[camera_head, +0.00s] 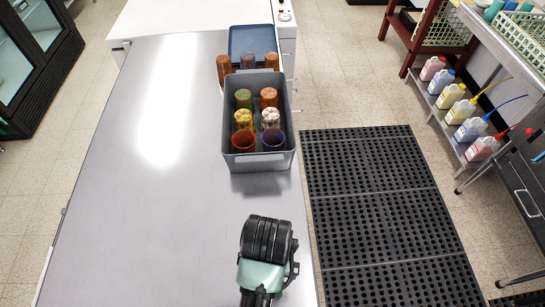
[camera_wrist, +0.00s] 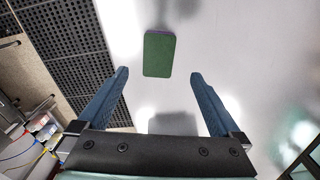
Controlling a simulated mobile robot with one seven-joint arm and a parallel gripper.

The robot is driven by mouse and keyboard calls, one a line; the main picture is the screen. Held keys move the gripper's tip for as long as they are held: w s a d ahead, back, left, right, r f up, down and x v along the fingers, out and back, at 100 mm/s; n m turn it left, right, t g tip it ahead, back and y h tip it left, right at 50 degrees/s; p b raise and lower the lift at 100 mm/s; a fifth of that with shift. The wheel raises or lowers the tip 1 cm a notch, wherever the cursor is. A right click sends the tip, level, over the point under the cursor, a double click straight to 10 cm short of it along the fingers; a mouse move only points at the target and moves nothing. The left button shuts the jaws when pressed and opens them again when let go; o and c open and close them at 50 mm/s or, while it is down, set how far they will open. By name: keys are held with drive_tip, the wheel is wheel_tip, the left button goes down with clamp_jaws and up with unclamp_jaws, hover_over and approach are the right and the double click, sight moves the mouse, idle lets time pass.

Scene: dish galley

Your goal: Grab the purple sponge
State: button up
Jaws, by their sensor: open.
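A small block with a dark green top face and a thin purple edge, the sponge (camera_wrist: 159,52), lies on the shiny metal counter (camera_wrist: 240,40) in the wrist view. It sits a little past my fingertips, roughly midway between their lines. My gripper (camera_wrist: 159,74) is open and empty, its two blue fingers wide apart on either side. The sponge does not show in the head view, where my arm covers part of the counter.
A grey bin (camera_head: 262,160) with several coloured cups stands farther along the counter, with more cups and a blue tray (camera_head: 252,38) behind it. The counter's left side is clear. A black perforated mat (camera_head: 385,200) lies on the floor at right, near a shelf of bottles (camera_head: 470,122).

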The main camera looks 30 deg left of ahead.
drive_tip(key=f, duration=0.7)
drive_tip(key=shift+a, duration=0.2)
drive_tip(key=shift+w+d+f+p, duration=0.15)
drive_tip(key=shift+f+p, duration=0.1)
drive_tip(key=shift+f, duration=0.7)
drive_tip(key=shift+w+a+f+p, duration=0.1)
drive_tip(key=shift+w+f+p, duration=0.1)
drive_tip(key=shift+f, duration=0.7)
drive_tip(key=shift+w+d+f+p, duration=0.1)
drive_tip(key=shift+f+p, duration=0.15)
drive_tip(key=shift+f, duration=0.7)
drive_tip(key=c, duration=1.2)
drive_tip(key=shift+o, duration=0.2)
drive_tip(key=shift+r, duration=0.2)
